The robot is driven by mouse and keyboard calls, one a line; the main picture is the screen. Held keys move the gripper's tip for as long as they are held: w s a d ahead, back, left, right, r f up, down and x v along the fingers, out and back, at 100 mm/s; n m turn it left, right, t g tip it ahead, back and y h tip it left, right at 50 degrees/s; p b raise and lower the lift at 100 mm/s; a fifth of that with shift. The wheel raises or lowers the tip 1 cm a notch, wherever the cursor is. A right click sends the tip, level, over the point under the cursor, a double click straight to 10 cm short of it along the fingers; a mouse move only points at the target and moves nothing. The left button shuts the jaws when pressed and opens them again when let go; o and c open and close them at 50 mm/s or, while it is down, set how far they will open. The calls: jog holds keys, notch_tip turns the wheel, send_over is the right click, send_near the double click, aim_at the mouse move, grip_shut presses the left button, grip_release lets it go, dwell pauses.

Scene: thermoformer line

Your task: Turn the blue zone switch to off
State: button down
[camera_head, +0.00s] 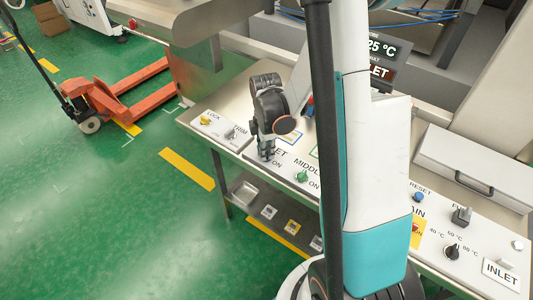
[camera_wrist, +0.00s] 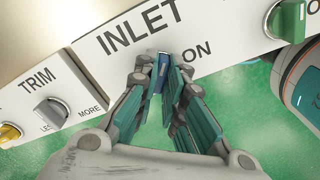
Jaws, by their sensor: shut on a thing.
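The blue zone switch (camera_wrist: 162,70) is on the white panel under the word INLET, left of the word ON, in the wrist view. My gripper (camera_wrist: 163,78) is shut on it, with a fingertip on each side, so only a narrow strip of blue shows. The switch's setting cannot be told, and any OFF label is hidden. In the head view my gripper (camera_head: 265,150) points down at the panel by the partly hidden INLET label; the blue switch is hidden there behind the fingers.
A green switch (camera_head: 302,176), marked MIDDLE, sits close to the right; it also shows in the wrist view (camera_wrist: 290,22). To the left are the grey TRIM knob (camera_head: 232,132) and a yellow LOCK knob (camera_head: 205,120). An orange pallet truck (camera_head: 120,92) stands on the green floor.

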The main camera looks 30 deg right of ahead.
jog(key=shift+f+n+b, duration=0.1)
jog(key=shift+n+b, duration=0.4)
jog(key=shift+n, duration=0.9)
jog(key=shift+n+b, duration=0.65)
jog(key=shift+n, duration=0.75)
